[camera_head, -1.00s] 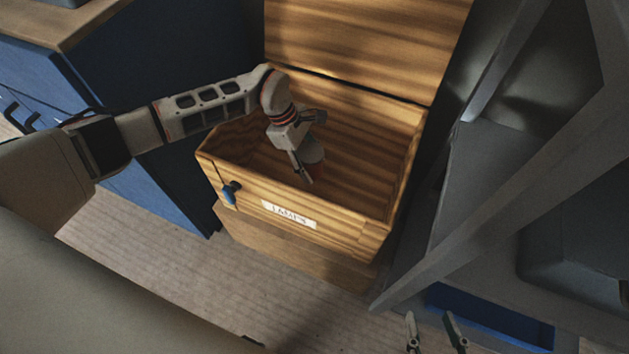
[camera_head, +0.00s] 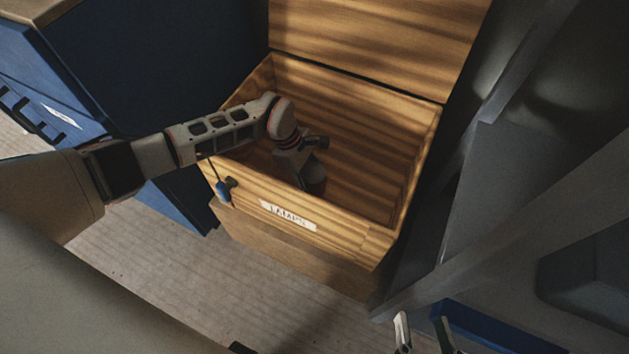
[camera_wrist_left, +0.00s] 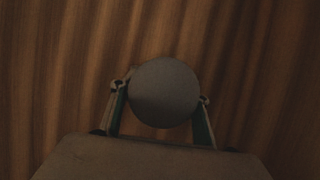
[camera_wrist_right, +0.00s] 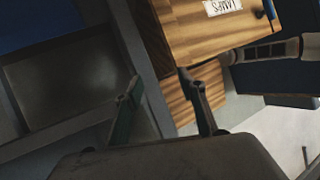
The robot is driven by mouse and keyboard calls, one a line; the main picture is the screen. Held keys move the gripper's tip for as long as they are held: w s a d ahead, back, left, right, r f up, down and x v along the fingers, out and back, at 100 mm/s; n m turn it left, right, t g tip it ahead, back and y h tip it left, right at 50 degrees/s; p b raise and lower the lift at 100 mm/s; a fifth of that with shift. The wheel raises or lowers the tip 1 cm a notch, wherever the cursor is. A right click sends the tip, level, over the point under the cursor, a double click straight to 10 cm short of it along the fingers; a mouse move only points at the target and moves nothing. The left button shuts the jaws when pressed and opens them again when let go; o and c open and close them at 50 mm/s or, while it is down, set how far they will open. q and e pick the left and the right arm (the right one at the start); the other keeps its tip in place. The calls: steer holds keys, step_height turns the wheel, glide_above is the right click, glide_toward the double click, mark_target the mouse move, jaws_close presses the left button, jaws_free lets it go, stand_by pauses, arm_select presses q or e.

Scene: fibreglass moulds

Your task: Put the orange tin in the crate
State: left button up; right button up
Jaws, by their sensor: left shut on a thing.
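The crate (camera_head: 345,230) is a wooden box with a label on its front wall and its lid raised at the back. My left gripper (camera_head: 308,182) reaches down inside the crate and is shut on the tin (camera_head: 317,177). In the left wrist view the tin's round grey top (camera_wrist_left: 163,92) sits between the two fingers, above a wooden floor. The tin's side is mostly hidden and in shadow now, and I cannot tell whether it touches the floor. My right gripper (camera_wrist_right: 158,88) is open and empty, outside the crate; its fingertips show at the bottom of the head view (camera_head: 423,332).
The raised lid (camera_head: 380,35) stands behind the crate. A blue cabinet (camera_head: 160,80) is on the left. A grey metal frame (camera_head: 480,240) is close on the right. A blue latch (camera_head: 223,190) hangs on the crate's front. The crate's right side inside is clear.

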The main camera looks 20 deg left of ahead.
mark_target(309, 170)
arm_select(q)
steer(key=shift+f, duration=0.15)
steer(key=o, duration=1.4)
arm_select(e)
steer(key=shift+s+f, duration=0.1)
steer(key=shift+f, duration=0.05)
arm_select(q)
steer(key=p+v, duration=0.1)
steer(key=v, duration=0.2)
steer(key=p+v, duration=0.1)
steer(key=v, duration=0.2)
steer(key=shift+w+r, duration=0.25)
steer(key=v, duration=0.2)
steer(key=p+v, duration=0.1)
steer(key=v, duration=0.2)
steer(key=shift+s+a+r, duration=0.2)
steer(key=shift+s+r, duration=0.1)
steer(key=shift+r, duration=0.05)
arm_select(e)
steer(key=d, duration=0.1)
steer(key=d+f+n, duration=0.1)
steer(key=d+h, duration=0.1)
steer(key=shift+s+d+f+n+g, duration=0.2)
steer(key=shift+s+d+n+g, duration=0.1)
steer(key=shift+n, duration=0.1)
steer(key=shift+a+r, duration=0.1)
